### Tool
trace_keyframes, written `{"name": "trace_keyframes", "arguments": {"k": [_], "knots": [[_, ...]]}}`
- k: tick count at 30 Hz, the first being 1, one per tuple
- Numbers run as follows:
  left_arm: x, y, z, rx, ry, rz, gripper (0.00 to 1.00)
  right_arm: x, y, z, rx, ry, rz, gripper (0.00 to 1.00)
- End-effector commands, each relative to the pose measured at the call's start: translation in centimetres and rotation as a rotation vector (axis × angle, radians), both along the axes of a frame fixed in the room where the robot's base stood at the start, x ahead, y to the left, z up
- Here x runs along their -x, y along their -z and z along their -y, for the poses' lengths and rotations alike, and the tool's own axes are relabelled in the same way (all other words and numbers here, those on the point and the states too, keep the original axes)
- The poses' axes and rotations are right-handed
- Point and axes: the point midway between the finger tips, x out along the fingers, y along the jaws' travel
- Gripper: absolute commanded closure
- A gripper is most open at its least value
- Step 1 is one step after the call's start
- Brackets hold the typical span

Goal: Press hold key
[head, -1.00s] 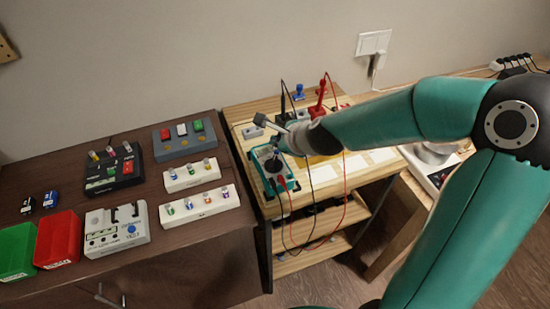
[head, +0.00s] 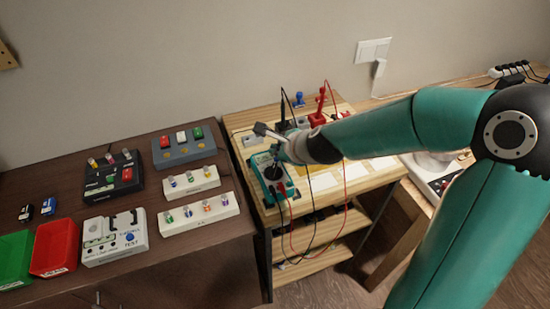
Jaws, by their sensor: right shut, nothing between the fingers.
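The teal multimeter (head: 284,190) lies on the light wooden bench, with its dark dial and plugged leads showing. My right gripper (head: 275,156) is shut and empty. It is over the upper part of the meter, beside the display. The hold key cannot be made out; it is too small or hidden by the gripper. Whether the fingertips touch the meter cannot be told. My left gripper is not in view.
Red and black probes stand at the back of the light bench (head: 245,118); their leads loop around the meter and over the front edge. The dark table (head: 150,265) at left holds switch boxes, white racks, a tester (head: 114,240) and red (head: 55,247) and green bins.

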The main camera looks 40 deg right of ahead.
Motion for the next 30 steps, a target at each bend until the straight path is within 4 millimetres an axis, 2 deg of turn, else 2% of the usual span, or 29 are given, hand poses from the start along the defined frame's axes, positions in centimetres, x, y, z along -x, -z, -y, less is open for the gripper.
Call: {"name": "trace_keyframes", "arguments": {"k": [30], "knots": [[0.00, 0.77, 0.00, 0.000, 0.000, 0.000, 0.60, 0.05, 0.70, -0.11, 0.000, -0.002, 0.000, 1.00]]}}
